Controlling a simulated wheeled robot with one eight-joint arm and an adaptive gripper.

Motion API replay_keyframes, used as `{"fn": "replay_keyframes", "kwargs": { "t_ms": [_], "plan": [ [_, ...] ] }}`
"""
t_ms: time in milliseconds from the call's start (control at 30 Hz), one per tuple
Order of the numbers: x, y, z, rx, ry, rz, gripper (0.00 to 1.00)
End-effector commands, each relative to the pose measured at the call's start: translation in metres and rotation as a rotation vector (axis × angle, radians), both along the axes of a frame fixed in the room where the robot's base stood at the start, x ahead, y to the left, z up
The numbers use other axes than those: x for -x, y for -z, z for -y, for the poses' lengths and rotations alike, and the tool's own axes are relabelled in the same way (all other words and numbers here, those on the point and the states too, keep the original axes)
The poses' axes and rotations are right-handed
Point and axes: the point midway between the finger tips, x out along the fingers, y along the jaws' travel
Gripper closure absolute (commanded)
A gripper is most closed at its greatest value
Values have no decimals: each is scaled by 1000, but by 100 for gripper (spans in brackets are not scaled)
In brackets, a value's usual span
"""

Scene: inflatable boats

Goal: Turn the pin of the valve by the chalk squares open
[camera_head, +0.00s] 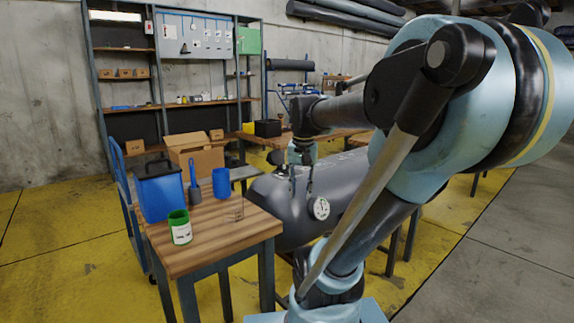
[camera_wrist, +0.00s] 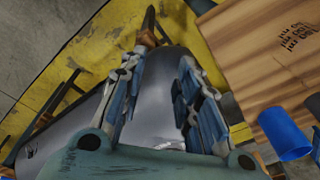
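My gripper (camera_head: 301,190) hangs fingers-down over the near end of the dark grey inflatable tube (camera_head: 268,195). Its two fingers stand apart with nothing between the tips; the gap also shows in the wrist view (camera_wrist: 163,68). A round white disc (camera_head: 320,208) with dark and green marks sits on the tube, just right of and below the fingertips; I cannot tell whether it is a valve or a gauge. A small pale spot (camera_wrist: 172,146) shows on the tube low between the fingers, partly hidden by my gripper. No pin and no chalk squares can be made out.
A wooden table (camera_head: 215,235) stands left of the tube, with a green can (camera_head: 180,228), a blue cup (camera_head: 221,182) and a blue bin (camera_head: 160,192). Dark tally marks (camera_wrist: 298,38) are on its top. A blue cart (camera_head: 124,190) and shelves are behind.

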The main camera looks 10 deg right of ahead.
Motion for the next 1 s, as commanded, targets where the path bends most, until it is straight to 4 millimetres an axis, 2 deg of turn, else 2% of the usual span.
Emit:
{"fn": "replay_keyframes", "kwargs": {
  "t_ms": [33,200,500,800,1000],
  "plan": [
    [-15,-15,0,-4,34,-6,70],
    [-61,-57,1,-19,162,-30,70],
    [-145,-119,3,-37,389,-70,70],
    [-227,-162,5,-46,606,-106,70],
    [-257,-174,6,-48,692,-121,70]
  ]
}}
